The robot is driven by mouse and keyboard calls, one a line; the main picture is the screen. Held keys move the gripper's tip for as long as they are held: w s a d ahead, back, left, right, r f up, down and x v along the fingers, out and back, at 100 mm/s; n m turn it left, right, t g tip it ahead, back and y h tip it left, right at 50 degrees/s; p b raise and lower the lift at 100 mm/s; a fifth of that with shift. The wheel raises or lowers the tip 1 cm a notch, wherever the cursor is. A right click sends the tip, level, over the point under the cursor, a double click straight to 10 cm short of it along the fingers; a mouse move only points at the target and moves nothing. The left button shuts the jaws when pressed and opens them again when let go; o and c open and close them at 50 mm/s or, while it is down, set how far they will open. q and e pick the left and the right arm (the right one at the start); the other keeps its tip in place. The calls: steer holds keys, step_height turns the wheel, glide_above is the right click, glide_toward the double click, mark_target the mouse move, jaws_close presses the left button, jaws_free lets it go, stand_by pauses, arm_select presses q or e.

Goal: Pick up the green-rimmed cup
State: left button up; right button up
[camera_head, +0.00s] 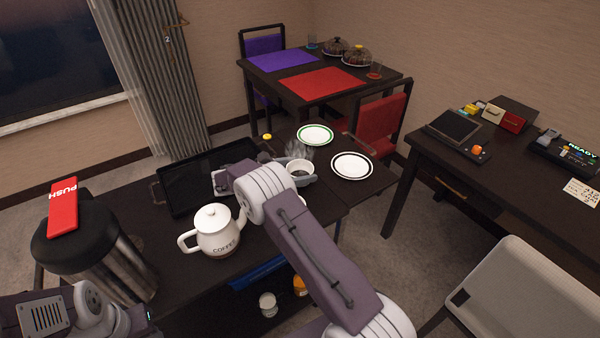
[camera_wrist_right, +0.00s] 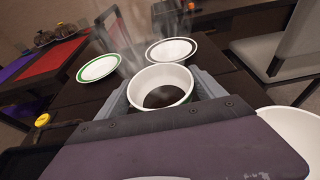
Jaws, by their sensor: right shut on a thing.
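A white cup (camera_head: 299,167) of dark, steaming liquid is between the fingers of my right gripper (camera_head: 302,179). The cup (camera_wrist_right: 160,77) looks upright in the right wrist view, with a grey finger on either side. I cannot tell its rim colour for sure, nor whether its base touches the table. A green-rimmed plate (camera_head: 315,134) lies behind it, and a black-rimmed plate (camera_head: 351,165) lies to its right. My left gripper is out of view; only part of that arm shows at the lower left.
A white coffee pot (camera_head: 217,232) stands left of my right arm. A black tray (camera_head: 208,178) lies behind the pot, and a large dispenser (camera_head: 105,245) stands at the left. A white round object (camera_wrist_right: 292,128) is at the wrist view's right. The red chair (camera_head: 381,123) stands behind the plates.

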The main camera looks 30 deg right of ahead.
mark_target(300, 162)
step_height(300, 162, up, 3)
steer(key=shift+r, duration=0.15)
steer(key=s+d+r+p, duration=0.1)
steer(key=s+d+r, duration=0.5)
steer(key=s, duration=0.3)
steer(key=shift+d+r+p, duration=0.3)
steer(key=shift+d, duration=0.35)
steer(key=shift+s, duration=0.1)
